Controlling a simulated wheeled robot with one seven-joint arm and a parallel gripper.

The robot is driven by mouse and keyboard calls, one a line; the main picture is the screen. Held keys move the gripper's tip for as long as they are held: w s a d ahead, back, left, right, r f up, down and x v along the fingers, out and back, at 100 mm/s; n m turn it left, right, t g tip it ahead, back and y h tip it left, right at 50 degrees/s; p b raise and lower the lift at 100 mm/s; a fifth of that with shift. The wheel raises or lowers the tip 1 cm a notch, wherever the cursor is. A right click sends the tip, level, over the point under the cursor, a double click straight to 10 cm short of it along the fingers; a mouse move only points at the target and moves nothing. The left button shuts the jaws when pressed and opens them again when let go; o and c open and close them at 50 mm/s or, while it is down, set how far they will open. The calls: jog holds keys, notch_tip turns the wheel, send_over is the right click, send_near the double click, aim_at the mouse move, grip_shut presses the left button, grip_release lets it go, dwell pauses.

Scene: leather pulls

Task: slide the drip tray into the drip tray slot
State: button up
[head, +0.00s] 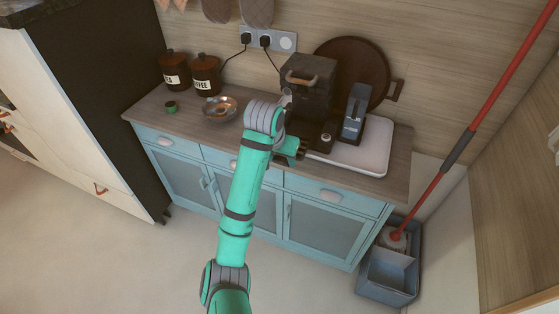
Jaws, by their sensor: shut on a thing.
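My gripper (303,151) is low at the machine's front, by the front edge of the board. It is shut on a small dark thing, which I take to be the drip tray; fingers and wrist hide most of it, and its outline blends into the dark machine. The drip tray slot is not clearly visible, as my wrist covers the lower front of the machine. I cannot tell whether the tray touches the slot.
A black-and-grey appliance (353,113) stands right of the machine on the white board (372,153). A round dark pan (366,62) leans on the wall behind. A metal bowl (220,109) and two lidded canisters (205,76) stand left. The right counter end (397,171) is bare.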

jog(key=shift+w+d+f, duration=0.2)
jog(key=shift+w+f, duration=0.05)
jog(key=shift+w, duration=0.3)
jog(key=shift+w+d+f, duration=0.25)
jog(key=shift+w+f, duration=0.05)
jog(key=shift+w, duration=0.3)
jog(key=shift+w+d+f, duration=0.2)
jog(key=shift+w+f, duration=0.05)
jog(key=shift+w, duration=0.3)
jog(key=shift+w+d, duration=0.5)
jog(key=shift+w, duration=1)
jog(key=shift+w+d, duration=0.45)
jog(key=shift+w, duration=1.05)
jog(key=shift+w+d, duration=0.5)
jog(key=shift+w, duration=1)
jog(key=shift+f, duration=0.4)
jog(key=shift+f, duration=0.1)
jog(key=o, duration=1.5)
jog(key=v, duration=1)
jog(key=shift+s+r, duration=0.1)
jog(key=shift+r, duration=0.25)
